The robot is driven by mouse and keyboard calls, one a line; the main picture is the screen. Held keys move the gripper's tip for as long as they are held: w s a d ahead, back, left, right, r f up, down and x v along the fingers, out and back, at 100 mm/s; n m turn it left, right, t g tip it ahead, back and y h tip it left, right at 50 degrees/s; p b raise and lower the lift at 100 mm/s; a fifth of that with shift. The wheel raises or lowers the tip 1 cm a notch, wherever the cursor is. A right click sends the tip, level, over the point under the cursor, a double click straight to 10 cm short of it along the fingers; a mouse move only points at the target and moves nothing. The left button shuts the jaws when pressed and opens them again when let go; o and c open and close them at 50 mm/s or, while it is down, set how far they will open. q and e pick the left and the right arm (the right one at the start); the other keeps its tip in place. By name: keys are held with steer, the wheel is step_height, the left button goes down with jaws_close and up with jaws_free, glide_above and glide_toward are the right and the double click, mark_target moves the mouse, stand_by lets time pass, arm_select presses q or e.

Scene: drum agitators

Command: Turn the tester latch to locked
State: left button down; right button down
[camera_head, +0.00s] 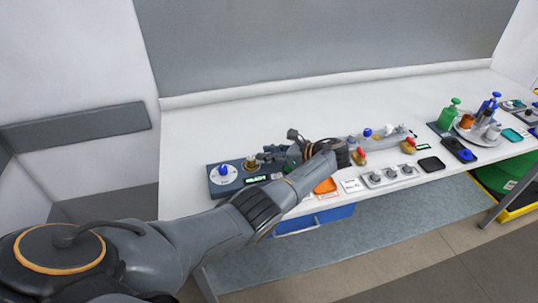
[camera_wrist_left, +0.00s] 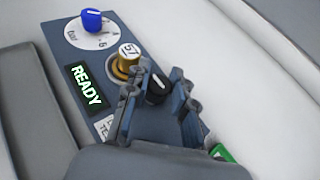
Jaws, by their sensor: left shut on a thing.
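The tester is a dark panel (camera_head: 216,188) at the left end of the white bench, and it fills the middle of the left wrist view (camera_wrist_left: 58,36). It carries a blue knob (camera_wrist_left: 92,20) on a white dial, a brass piece marked 57 (camera_wrist_left: 128,58), and a green display (camera_wrist_left: 86,86) reading READY. A black knob with a white mark, apparently the latch (camera_wrist_left: 157,92), sits between the fingers of my left gripper (camera_wrist_left: 160,80). That gripper (camera_head: 272,155) is shut on it. The latch is hidden in the head view, and its lower part is covered in the wrist view. My right gripper is not in view.
Right of my left wrist stand red-and-brass pieces (camera_head: 408,146), a grey block with several knobs (camera_head: 390,176) and a black tray (camera_head: 431,164). Green and blue pump bottles (camera_head: 449,115) stand farther right. The back of the bench is clear.

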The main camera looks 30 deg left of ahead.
arm_select(q)
steer(key=c, duration=1.1)
jaws_free()
steer(key=v, duration=1.2)
steer(key=shift+a, duration=0.1)
